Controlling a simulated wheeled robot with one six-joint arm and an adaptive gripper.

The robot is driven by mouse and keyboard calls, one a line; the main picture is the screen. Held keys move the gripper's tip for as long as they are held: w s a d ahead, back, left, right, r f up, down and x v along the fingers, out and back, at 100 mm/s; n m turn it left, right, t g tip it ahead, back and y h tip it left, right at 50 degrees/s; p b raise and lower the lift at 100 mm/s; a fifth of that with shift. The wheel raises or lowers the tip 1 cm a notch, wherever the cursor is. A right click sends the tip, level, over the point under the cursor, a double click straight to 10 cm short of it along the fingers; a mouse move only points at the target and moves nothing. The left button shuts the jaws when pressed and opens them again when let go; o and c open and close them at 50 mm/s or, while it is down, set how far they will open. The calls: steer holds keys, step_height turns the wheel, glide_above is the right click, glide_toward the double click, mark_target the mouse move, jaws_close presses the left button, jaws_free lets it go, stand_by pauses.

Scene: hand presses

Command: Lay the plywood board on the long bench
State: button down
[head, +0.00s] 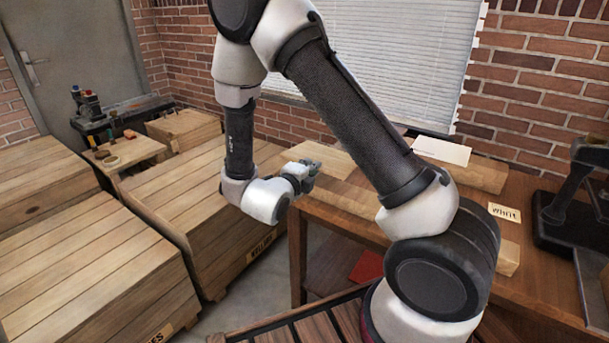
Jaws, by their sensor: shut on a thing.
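My gripper (311,172) is left of the picture's middle, at the left end of the brown wooden bench (540,290). Its jaws are shut on a thin pale board (322,154), which looks like the plywood board. The board shows behind and right of the jaws, partly hidden by them. I cannot tell whether it touches what is below. A pale wooden plank (345,198) lies along the bench's front left edge and runs behind my arm. My arm hides much of the bench top.
A black hand press (577,205) stands at the bench's right. A label card (504,212), a white sheet (442,150) and a thick wooden slab (484,177) lie on the bench. Large wooden crates (90,255) fill the left. A red thing (367,266) is below the bench.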

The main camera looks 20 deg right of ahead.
step_height(320, 180, down, 8)
steer(key=s+a+m+g, duration=0.1)
steer(key=s, duration=0.1)
steer(key=shift+s+a+h, duration=0.2)
steer(key=shift+a+h, duration=0.2)
stand_by(0.6)
steer(key=c, duration=1.1)
jaws_free()
steer(key=shift+r, duration=0.1)
steer(key=shift+c, duration=0.2)
steer(key=f+v, duration=0.1)
steer(key=v, duration=0.5)
steer(key=shift+a, duration=0.25)
steer(key=shift+s+f, duration=0.1)
steer(key=shift+s, duration=0.05)
